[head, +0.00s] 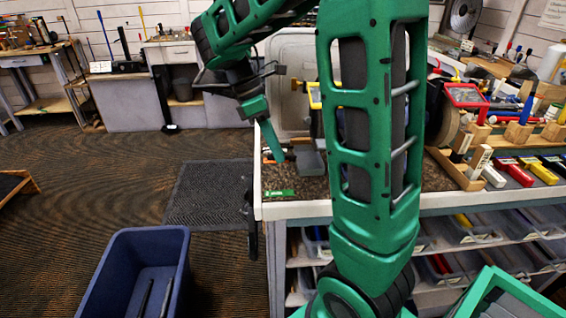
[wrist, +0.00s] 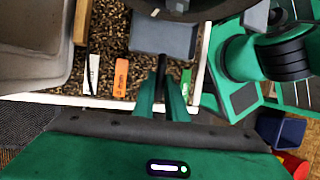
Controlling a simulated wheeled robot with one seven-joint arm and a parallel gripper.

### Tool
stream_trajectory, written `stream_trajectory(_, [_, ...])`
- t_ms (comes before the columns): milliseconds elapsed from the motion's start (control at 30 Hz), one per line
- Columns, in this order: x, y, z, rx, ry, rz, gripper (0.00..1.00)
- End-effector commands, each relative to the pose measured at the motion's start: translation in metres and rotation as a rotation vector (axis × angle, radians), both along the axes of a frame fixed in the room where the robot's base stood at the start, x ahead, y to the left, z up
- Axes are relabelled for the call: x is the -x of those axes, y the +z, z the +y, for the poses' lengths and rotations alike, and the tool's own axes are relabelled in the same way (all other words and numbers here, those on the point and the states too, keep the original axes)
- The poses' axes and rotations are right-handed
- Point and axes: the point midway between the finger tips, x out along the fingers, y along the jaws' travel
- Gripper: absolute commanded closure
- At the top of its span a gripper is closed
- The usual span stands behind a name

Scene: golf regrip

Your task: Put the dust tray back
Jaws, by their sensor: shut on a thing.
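My gripper (head: 287,155) is over the left end of the workbench, pointing down. In the wrist view its two green fingers (wrist: 161,92) are close together on the dark handle of a grey tray (wrist: 168,40), which I take to be the dust tray. The tray also shows in the head view as a grey shape (head: 310,161) just right of the fingertips, partly hidden by my arm. It is at or just above the speckled brown bench top (head: 300,184); I cannot tell if it touches.
A green tag (head: 279,193) lies near the bench's front edge. An orange tag (wrist: 121,77) and a large grey tub (wrist: 30,50) are left of the tray in the wrist view. Wooden racks (head: 455,170) stand on the right. A blue bin (head: 135,270) is on the floor.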

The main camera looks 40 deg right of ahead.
Motion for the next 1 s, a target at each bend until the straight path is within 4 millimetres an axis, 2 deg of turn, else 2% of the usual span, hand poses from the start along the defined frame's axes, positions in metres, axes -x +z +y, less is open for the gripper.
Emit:
stream_trajectory(100, [0.015,0.000,-0.009,0.000,-0.001,0.000,1.00])
stream_trajectory(200, [0.021,0.000,-0.012,0.000,0.000,-0.001,1.00])
stream_trajectory(267, [0.022,-0.002,-0.013,0.000,0.001,0.001,1.00])
stream_trajectory(533, [0.022,-0.033,-0.013,0.001,0.000,0.002,1.00])
stream_trajectory(867, [0.022,-0.036,-0.012,0.000,0.001,0.000,1.00])
stream_trajectory(900, [0.022,-0.036,-0.012,0.000,0.001,0.000,0.81])
stream_trajectory(967, [0.022,-0.036,-0.012,0.000,0.001,0.000,0.70])
stream_trajectory(1000, [0.022,-0.036,-0.012,0.000,0.001,0.000,0.70])
